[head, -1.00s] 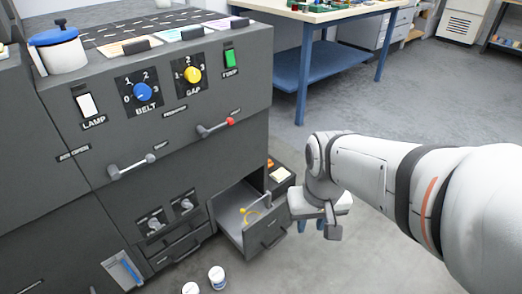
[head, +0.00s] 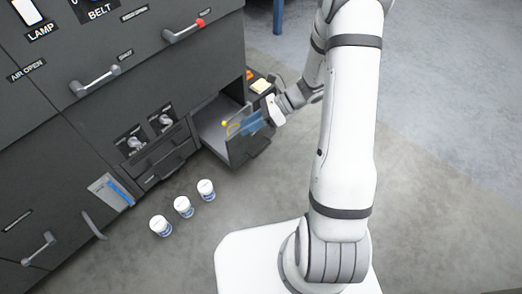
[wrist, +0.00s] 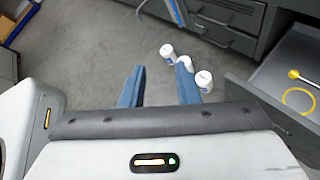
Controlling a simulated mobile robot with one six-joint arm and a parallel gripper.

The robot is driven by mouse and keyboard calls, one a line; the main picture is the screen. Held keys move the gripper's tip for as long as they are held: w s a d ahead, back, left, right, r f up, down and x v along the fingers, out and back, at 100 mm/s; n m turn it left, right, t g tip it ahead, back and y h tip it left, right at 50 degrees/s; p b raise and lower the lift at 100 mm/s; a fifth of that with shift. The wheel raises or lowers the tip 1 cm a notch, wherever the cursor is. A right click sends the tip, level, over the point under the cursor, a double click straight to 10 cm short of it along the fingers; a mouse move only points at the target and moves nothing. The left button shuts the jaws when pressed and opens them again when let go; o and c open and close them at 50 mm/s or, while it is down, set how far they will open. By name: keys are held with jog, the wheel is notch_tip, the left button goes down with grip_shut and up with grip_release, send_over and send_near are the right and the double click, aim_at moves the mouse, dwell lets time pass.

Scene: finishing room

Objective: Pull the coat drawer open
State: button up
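No label reading "coat" is legible on any drawer. An open drawer (head: 212,130) stands out of the grey cabinet's lower right, with a yellow ring and a yellow-tipped item inside; in the wrist view the same open drawer (wrist: 285,85) is at the right. Small drawers (head: 165,160) with dark handles sit left of it, below two knobs, and look shut. My gripper (head: 252,122) appears at or over the open drawer's right side in the head view. In the wrist view its blue fingers (wrist: 158,88) are apart with only floor and jars beyond; no handle shows between them.
Several white jars (head: 183,207) stand on the floor before the small drawers. Grey bar handles (head: 95,80) and one red-ended handle (head: 184,30) stick out from the cabinet (head: 90,130). A blue-striped panel (head: 110,190) is at lower left. Floor is clear at the right.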

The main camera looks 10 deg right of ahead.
jog(key=w+d+f+m+t+y+b, duration=0.1)
jog(key=w+d+f+m+t, duration=0.15)
jog(key=f+m, duration=0.45)
jog(key=w+d+f+m+t+y+b, duration=0.1)
jog(key=w+f+m+t, duration=0.35)
jog(key=f, duration=0.35)
jog(key=s+d+f+m+t+h+b, duration=0.1)
jog(key=d+f+m+t+h, duration=0.25)
jog(key=f+m, duration=0.5)
jog(key=d+f+m+t+h, duration=0.25)
jog(key=d+f+m, duration=0.2)
jog(key=f, duration=0.65)
jog(key=a+b+x, duration=0.1)
jog(key=b+x, duration=0.1)
jog(key=x, duration=0.5)
jog(key=shift+a+r+m+t+y+b, duration=0.25)
jog(key=shift+r+m+t+y+b, duration=0.1)
jog(key=shift+m+y, duration=0.1)
jog(key=shift+w, duration=0.1)
jog(key=shift+c, duration=0.2)
jog(key=shift+f, duration=0.1)
grip_shut()
